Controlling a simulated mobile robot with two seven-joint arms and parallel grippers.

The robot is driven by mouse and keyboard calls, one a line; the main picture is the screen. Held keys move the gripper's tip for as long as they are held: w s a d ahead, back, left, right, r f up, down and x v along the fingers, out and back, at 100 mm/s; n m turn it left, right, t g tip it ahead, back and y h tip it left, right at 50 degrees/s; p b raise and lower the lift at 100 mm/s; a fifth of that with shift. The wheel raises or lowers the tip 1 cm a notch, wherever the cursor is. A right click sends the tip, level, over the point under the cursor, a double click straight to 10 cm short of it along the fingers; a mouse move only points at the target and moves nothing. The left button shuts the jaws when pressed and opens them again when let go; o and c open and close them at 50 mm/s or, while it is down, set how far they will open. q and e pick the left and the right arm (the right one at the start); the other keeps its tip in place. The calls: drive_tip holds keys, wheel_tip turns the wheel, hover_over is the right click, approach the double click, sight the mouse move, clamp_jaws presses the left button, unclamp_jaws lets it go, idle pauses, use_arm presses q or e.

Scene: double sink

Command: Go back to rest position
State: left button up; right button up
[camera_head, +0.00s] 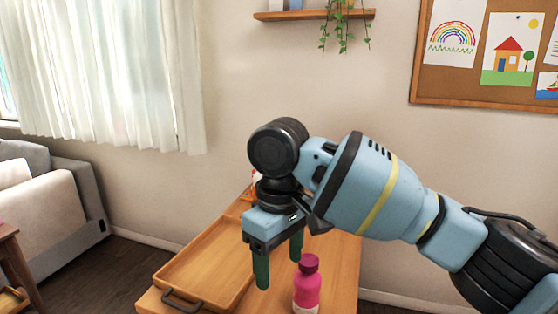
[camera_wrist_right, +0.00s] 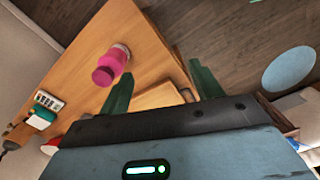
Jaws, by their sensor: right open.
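My right gripper (camera_head: 279,262) hangs fingers-down over the wooden table (camera_head: 345,260), its two green fingers apart with nothing between them. In the right wrist view its open fingers (camera_wrist_right: 158,88) also show empty. A pink bottle (camera_head: 307,285) stands upright on the table, just right of the fingers in the head view and apart from them. It also shows in the right wrist view (camera_wrist_right: 110,64), left of the fingers. My left gripper is in neither view.
A wooden tray (camera_head: 205,268) with a dark handle lies on the table, left of the gripper. In the right wrist view small items, including a white box (camera_wrist_right: 47,101), sit near the table's far edge. A grey sofa (camera_head: 60,205) stands at left. A shelf (camera_head: 315,15) and corkboard (camera_head: 480,95) hang on the wall.

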drive_tip(key=s+a+f+y, duration=0.1)
drive_tip(key=a+f+y, duration=0.2)
drive_tip(key=f, duration=0.6)
drive_tip(key=s+a+f+y, duration=0.1)
drive_tip(key=a+f+y, duration=0.25)
drive_tip(key=f, duration=0.65)
drive_tip(key=s+d+f+m+t+y, duration=0.1)
drive_tip(key=s+f+m+t, duration=0.1)
drive_tip(key=f, duration=0.5)
drive_tip(key=s+d+f+m+t+y, duration=0.1)
drive_tip(key=s+f+m+y, duration=0.15)
drive_tip(key=f, duration=0.35)
drive_tip(key=s+d+f+m+t+h, duration=0.4)
drive_tip(key=s+d+f+t+h, duration=0.1)
drive_tip(key=s+d+f, duration=0.85)
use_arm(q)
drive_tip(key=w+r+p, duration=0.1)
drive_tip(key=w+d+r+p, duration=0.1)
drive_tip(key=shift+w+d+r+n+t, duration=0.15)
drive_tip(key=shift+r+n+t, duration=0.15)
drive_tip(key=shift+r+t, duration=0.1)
use_arm(e)
drive_tip(key=s+d+r+t+h, duration=0.1)
drive_tip(key=s+d+h, duration=0.2)
drive_tip(key=s+d, duration=0.7)
drive_tip(key=shift+s+d+r+n, duration=0.2)
drive_tip(key=shift+d+r+n, duration=0.15)
drive_tip(key=shift+d, duration=0.25)
drive_tip(key=shift+s, duration=0.1)
